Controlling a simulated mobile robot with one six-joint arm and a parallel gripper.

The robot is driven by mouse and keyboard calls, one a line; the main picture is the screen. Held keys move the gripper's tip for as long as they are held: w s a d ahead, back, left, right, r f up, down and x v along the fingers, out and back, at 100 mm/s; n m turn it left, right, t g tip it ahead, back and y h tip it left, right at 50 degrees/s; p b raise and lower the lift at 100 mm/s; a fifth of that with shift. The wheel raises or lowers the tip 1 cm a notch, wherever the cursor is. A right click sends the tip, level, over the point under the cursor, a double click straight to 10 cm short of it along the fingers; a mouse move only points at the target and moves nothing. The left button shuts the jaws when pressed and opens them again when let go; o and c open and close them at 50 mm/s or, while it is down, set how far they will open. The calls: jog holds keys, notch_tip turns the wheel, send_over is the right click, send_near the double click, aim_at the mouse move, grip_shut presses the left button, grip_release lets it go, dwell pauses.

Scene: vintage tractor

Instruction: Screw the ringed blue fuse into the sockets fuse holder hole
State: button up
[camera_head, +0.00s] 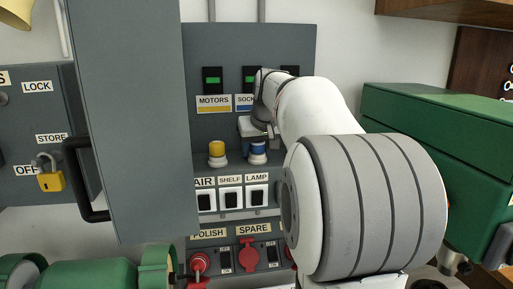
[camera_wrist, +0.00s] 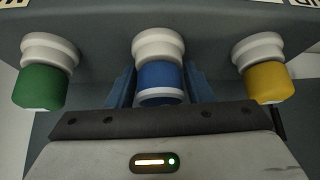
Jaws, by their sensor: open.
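The blue fuse (camera_head: 257,148) stands in a white holder under the SOCKETS label, which my arm partly covers. In the wrist view the blue fuse (camera_wrist: 160,78) has a white ring near its end, and its other end meets the white holder (camera_wrist: 158,45). My gripper (camera_head: 256,137) is just above the fuse in the head view. In the wrist view its two blue fingers (camera_wrist: 160,90) are open, one on each side of the fuse. I cannot tell whether they touch it or how deep the fuse sits.
A yellow fuse (camera_head: 217,149) sits to the left of the blue one; a green fuse (camera_wrist: 40,86) is on the other side, seen in the wrist view. Labelled switches (camera_head: 230,198) lie below. An open grey cabinet door (camera_head: 130,120) stands at left and a green box (camera_head: 430,130) at right.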

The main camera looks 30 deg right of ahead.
dwell(0.3)
jog(key=shift+a+n+y, duration=0.1)
jog(key=shift+n+y, duration=0.5)
jog(key=shift+n, duration=0.4)
jog(key=shift+a+n+y, duration=0.1)
jog(key=shift+n+y, duration=0.3)
jog(key=shift+n, duration=0.4)
jog(key=shift+n+y, duration=0.5)
jog(key=shift+n, duration=0.4)
jog(key=shift+a, duration=0.1)
jog(key=c, duration=0.4)
jog(key=shift+w+f+m+h+b, duration=0.1)
jog(key=shift+m+h+b, duration=0.3)
jog(key=shift+m, duration=0.5)
jog(key=shift+c, duration=0.5)
